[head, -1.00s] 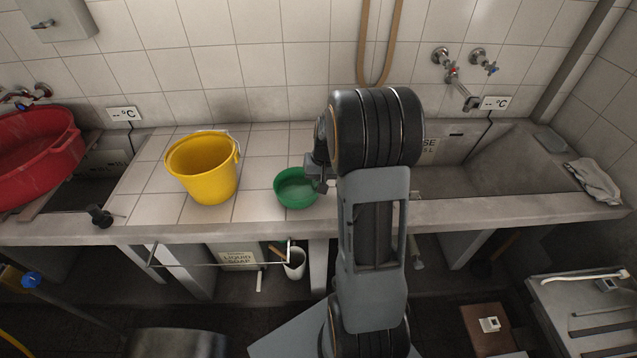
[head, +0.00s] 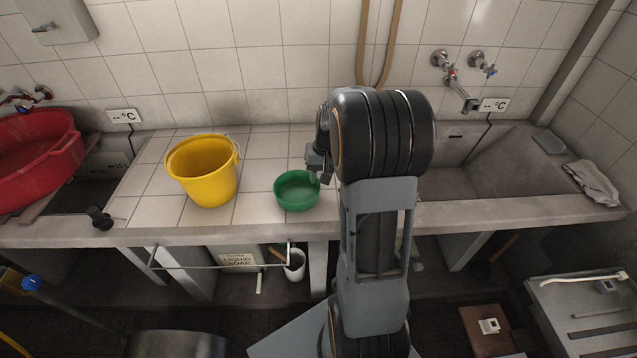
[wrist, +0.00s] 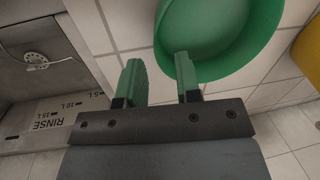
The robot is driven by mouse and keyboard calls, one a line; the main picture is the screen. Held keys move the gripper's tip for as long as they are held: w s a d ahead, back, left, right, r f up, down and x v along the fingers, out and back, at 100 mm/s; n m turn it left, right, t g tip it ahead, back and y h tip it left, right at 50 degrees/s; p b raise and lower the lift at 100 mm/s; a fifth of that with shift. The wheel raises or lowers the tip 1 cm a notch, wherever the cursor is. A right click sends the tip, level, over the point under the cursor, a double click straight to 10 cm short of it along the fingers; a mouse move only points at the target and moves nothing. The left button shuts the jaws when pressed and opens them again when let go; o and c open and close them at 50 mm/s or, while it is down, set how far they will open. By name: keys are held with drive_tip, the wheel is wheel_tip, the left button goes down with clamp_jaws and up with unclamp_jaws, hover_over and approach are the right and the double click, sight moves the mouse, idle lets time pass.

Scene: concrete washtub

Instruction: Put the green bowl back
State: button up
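The green bowl (head: 296,192) stands upright on the tiled counter, right of the yellow bucket, and looks empty. My gripper (head: 319,178) is at the bowl's back right rim in the head view, partly hidden by my arm. In the wrist view the bowl (wrist: 225,35) fills the upper right. My gripper (wrist: 159,62) is open there, its two green fingers well apart. The left finger is outside the bowl over the tiles; the right finger overlaps the bowl's rim. I cannot tell whether it touches.
The yellow bucket (head: 203,172) stands left of the bowl. A red tub (head: 38,155) is at the far left. The concrete basin (head: 490,165) lies to the right, with a grey cloth (head: 592,183) on its edge. Tiles in front of the bowl are clear.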

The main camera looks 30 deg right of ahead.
wheel_tip(320, 180, up, 7)
drive_tip(key=d, duration=0.1)
drive_tip(key=s+a+r+n+t+h, duration=0.1)
drive_tip(key=s+a+n, duration=0.3)
drive_tip(key=s+a, duration=0.9)
drive_tip(key=a+t, duration=0.1)
drive_tip(key=a, duration=0.3)
drive_tip(key=shift+s+r+n+h+p, duration=0.15)
drive_tip(key=shift+n+h+p, duration=0.15)
drive_tip(key=shift+r, duration=0.1)
wheel_tip(320, 180, up, 7)
drive_tip(key=t+p, duration=0.1)
drive_tip(key=p, duration=0.5)
drive_tip(key=shift+r+p, duration=0.2)
drive_tip(key=shift+p, duration=0.1)
drive_tip(key=shift+s, duration=0.1)
